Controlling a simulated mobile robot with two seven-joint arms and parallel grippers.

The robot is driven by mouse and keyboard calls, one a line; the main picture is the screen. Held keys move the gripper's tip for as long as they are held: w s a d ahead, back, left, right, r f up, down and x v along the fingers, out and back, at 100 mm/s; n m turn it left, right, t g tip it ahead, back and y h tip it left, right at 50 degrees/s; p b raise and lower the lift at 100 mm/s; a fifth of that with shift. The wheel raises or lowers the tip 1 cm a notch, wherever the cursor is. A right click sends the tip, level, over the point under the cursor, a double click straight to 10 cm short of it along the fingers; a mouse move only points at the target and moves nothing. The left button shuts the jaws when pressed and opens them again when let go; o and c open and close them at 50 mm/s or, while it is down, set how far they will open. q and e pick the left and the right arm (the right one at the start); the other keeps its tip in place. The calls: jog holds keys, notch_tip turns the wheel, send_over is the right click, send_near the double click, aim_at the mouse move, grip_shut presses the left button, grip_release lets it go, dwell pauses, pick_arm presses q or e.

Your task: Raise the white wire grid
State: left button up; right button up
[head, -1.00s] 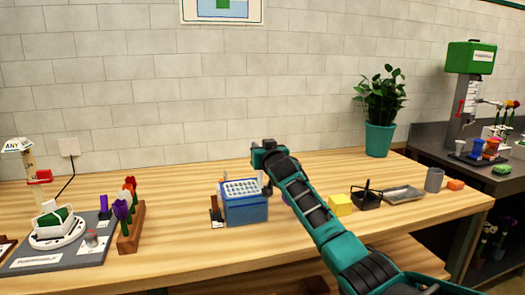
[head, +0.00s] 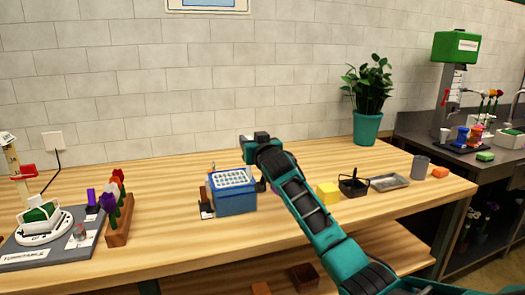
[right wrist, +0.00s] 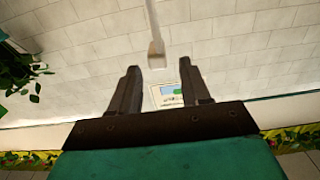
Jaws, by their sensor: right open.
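The white wire grid (head: 234,179) lies on top of a blue box (head: 236,202) near the middle of the bench. Its holes show as a regular pattern. My right arm comes in from the lower right, and its gripper (head: 254,140) is beyond and above the box, apart from the grid. In the right wrist view my right gripper (right wrist: 160,78) is open, its two dark fingers spread. The wall shows behind them, and the grid does not show there. My left gripper is not in view.
A rack of flowers (head: 118,227) and a turntable station (head: 42,227) stand at the left. A yellow block (head: 328,194), a black basket (head: 354,187), a grey tray (head: 389,182) and a grey cup (head: 420,166) lie right of my arm. A potted plant (head: 367,128) stands behind.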

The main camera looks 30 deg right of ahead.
jog(key=v, duration=0.9)
dwell(0.4)
jog(key=s+a+f+n+g+y, duration=0.1)
jog(key=s+a+f+g, duration=0.2)
jog(key=f, duration=0.4)
jog(key=s+a+f+g, duration=0.1)
jog(key=s+a+f, duration=0.25)
jog(key=f, duration=0.25)
jog(key=s+a+f+n+g+y, duration=0.1)
jog(key=s+a+f+g, duration=0.3)
jog(key=s, duration=0.6)
jog(key=s+a+f+n+g+y, duration=0.1)
jog(key=s+a+f+g, duration=0.2)
jog(key=s+f, duration=0.55)
jog(key=s+a+f+n+g+y, duration=0.1)
jog(key=s+a+f+g, duration=0.15)
jog(key=s, duration=1.05)
jog(key=w+a+f+n+t+y, duration=0.1)
jog(key=w+a+f+t+y, duration=0.1)
jog(key=w+f+t, duration=0.4)
notch_tip(320, 180, down, 3)
jog(key=shift+w+a+t, duration=0.35)
jog(key=shift+w+a, duration=0.15)
jog(key=shift+a, duration=0.2)
